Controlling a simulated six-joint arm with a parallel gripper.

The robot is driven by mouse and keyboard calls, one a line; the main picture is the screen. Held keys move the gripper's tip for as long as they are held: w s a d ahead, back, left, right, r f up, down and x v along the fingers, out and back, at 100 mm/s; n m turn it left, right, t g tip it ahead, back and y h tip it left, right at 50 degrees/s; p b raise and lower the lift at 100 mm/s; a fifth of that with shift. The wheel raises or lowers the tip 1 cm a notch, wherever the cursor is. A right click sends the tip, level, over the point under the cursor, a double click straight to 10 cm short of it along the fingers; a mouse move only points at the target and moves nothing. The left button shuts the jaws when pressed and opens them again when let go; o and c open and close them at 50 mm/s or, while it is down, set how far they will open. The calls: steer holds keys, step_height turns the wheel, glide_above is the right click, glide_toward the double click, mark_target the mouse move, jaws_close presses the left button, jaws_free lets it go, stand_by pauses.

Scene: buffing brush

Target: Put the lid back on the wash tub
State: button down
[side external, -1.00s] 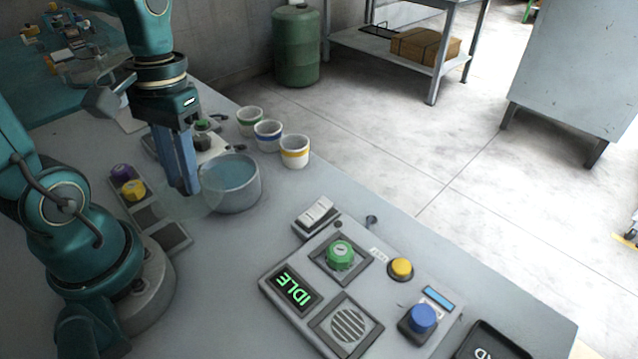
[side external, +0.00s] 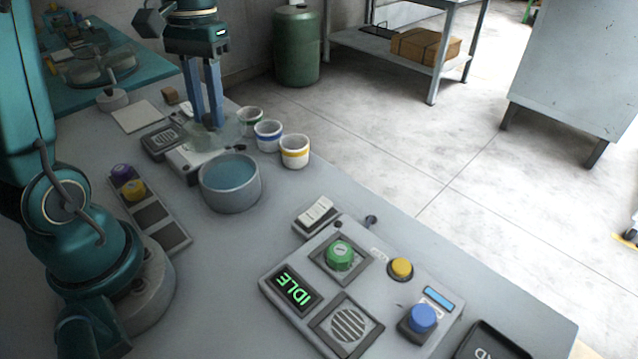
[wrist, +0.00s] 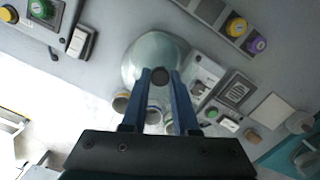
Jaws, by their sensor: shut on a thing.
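The wash tub (side external: 230,197) is a grey round tub with blue-green water, standing open on the bench in the side view. My gripper (side external: 208,124) is shut on the dark knob of the clear lid (side external: 228,131). The lid is held level or nearly so, behind the tub in the side view and apart from its rim. In the wrist view the knob (wrist: 160,76) sits between my blue fingers. A pale round shape lies beyond it there; the lid's clear edge and the tub's rim are hard to tell apart.
Three cups with green (side external: 250,121), blue (side external: 268,136) and yellow (side external: 295,152) bands stand right of the tub. A control panel (side external: 352,290) reading IDLE is in front. A tray with purple and yellow knobs (side external: 150,212) lies left.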

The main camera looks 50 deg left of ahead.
steer(key=shift+w+d+f, duration=0.2)
steer(key=shift+w, duration=0.15)
steer(key=shift+d+f, duration=0.15)
steer(key=shift+f, duration=3.2)
steer(key=shift+f, duration=0.15)
steer(key=shift+c, duration=0.6)
jaws_free()
steer(key=shift+r, duration=3.5)
